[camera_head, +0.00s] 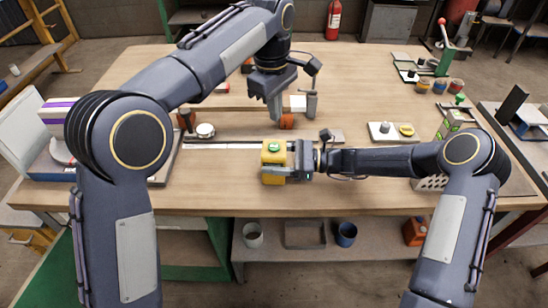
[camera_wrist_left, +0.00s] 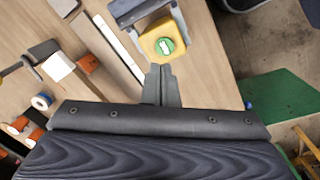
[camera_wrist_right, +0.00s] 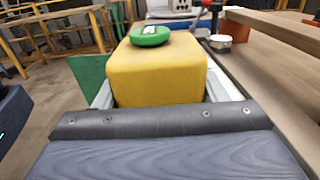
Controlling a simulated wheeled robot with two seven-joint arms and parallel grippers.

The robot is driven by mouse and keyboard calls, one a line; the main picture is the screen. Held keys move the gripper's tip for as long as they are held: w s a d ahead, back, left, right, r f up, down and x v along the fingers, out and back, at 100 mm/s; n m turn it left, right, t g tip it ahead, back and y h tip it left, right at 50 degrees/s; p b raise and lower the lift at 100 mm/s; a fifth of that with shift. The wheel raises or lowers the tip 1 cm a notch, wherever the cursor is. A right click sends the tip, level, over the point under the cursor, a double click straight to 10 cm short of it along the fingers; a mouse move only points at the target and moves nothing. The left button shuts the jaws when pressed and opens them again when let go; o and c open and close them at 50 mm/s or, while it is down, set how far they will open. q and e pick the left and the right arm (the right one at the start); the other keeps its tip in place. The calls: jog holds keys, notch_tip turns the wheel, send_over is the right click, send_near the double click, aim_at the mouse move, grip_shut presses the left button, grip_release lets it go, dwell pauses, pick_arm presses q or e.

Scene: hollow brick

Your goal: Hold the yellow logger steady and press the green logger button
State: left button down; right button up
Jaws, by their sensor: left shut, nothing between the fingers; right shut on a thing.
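The yellow logger (camera_head: 273,160) stands near the front edge of the wooden table, with a green button (camera_head: 274,147) on its top. My right gripper (camera_head: 288,172) is shut on the logger from the right; in the right wrist view the logger (camera_wrist_right: 157,76) sits between the fingers, the green button (camera_wrist_right: 150,35) above. My left gripper (camera_head: 275,118) is shut and empty, pointing down behind the logger and above the table. In the left wrist view its closed fingertips (camera_wrist_left: 161,72) appear just below the logger (camera_wrist_left: 160,36) and its green button (camera_wrist_left: 165,46), apart from the button.
An orange block (camera_head: 287,121) and a white block (camera_head: 298,103) are near my left gripper. A pale strip (camera_head: 225,146) lies left of the logger. A white plate with a knob (camera_head: 384,131) is to the right.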

aim_at(269, 148)
pick_arm(q)
jog(key=shift+s+a+f+n+t+h, duration=0.1)
jog(key=shift+a+f+n+t+h, duration=0.15)
jog(key=shift+f+n+t+h, duration=0.85)
jog(key=shift+s+a+f+n+t+h, duration=0.2)
jog(key=shift+f+n+t+h, duration=0.5)
jog(key=shift+f+h, duration=0.7)
jog(key=shift+s+a+f+n+t+h, duration=0.1)
jog(key=shift+a+f+n+t+h, duration=0.15)
jog(key=shift+f+n+t+h, duration=1)
jog(key=shift+f+m+g+y, duration=0.25)
jog(key=shift+f+g+y, duration=0.1)
jog(key=shift+f+g, duration=0.1)
